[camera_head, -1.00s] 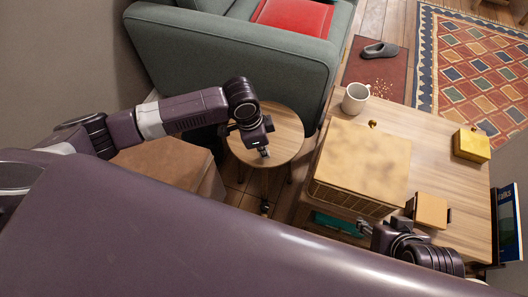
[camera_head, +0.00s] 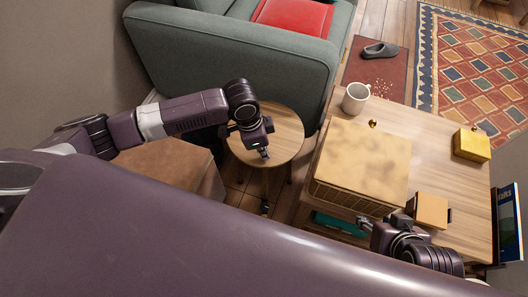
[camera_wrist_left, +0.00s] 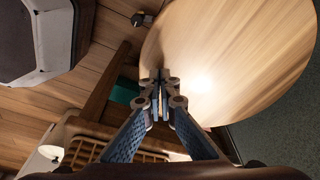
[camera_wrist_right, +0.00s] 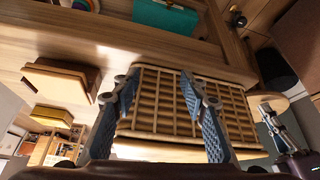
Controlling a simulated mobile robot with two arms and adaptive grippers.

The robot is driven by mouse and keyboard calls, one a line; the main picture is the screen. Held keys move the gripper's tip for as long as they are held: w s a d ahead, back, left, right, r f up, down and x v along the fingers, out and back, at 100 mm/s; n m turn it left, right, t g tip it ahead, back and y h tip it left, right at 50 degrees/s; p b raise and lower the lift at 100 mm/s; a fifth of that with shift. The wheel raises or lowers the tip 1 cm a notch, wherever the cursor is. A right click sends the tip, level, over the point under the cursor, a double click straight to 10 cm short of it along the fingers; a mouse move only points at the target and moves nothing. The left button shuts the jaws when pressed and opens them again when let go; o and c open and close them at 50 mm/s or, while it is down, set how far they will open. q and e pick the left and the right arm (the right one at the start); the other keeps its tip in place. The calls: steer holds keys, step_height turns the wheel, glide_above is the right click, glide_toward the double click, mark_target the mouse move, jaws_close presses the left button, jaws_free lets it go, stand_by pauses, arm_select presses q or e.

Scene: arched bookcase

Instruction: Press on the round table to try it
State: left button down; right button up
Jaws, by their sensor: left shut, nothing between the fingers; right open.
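The round table (camera_head: 286,130) is a small light-wood side table beside the sofa's arm in the head view. Its top (camera_wrist_left: 225,60) also fills the upper right of the left wrist view. My left gripper (camera_head: 264,154) is shut and empty, pointing down over the front part of the round top. In the left wrist view its closed fingertips (camera_wrist_left: 160,76) overlap the table's edge; I cannot tell whether they touch the wood. My right gripper (camera_head: 364,222) is open and empty by the front of the larger wooden table. In the right wrist view its spread fingers (camera_wrist_right: 155,85) frame a lattice panel.
A larger wooden table (camera_head: 455,190) at the right bears a box with a lattice front (camera_head: 365,160), a white mug (camera_head: 355,97), a yellow box (camera_head: 472,145) and a small tan box (camera_head: 431,210). A green sofa (camera_head: 230,55) stands behind. A brown ottoman (camera_head: 170,170) is left.

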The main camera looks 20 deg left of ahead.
arm_select(q)
steer(key=shift+f, duration=0.2)
arm_select(e)
steer(key=shift+w+a+r, duration=0.1)
steer(key=shift+w+a, duration=0.05)
steer(key=shift+w, duration=0.25)
arm_select(q)
steer(key=shift+f, duration=0.2)
arm_select(e)
steer(key=shift+w+a+r+t, duration=0.15)
steer(key=shift+w+r+t, duration=0.1)
steer(key=shift+w+t, duration=0.15)
steer(key=shift+w, duration=0.1)
arm_select(q)
steer(key=shift+f, duration=0.2)
arm_select(e)
steer(key=shift+w+a+r, duration=0.1)
steer(key=shift+w+r, duration=0.05)
steer(key=shift+w, duration=0.1)
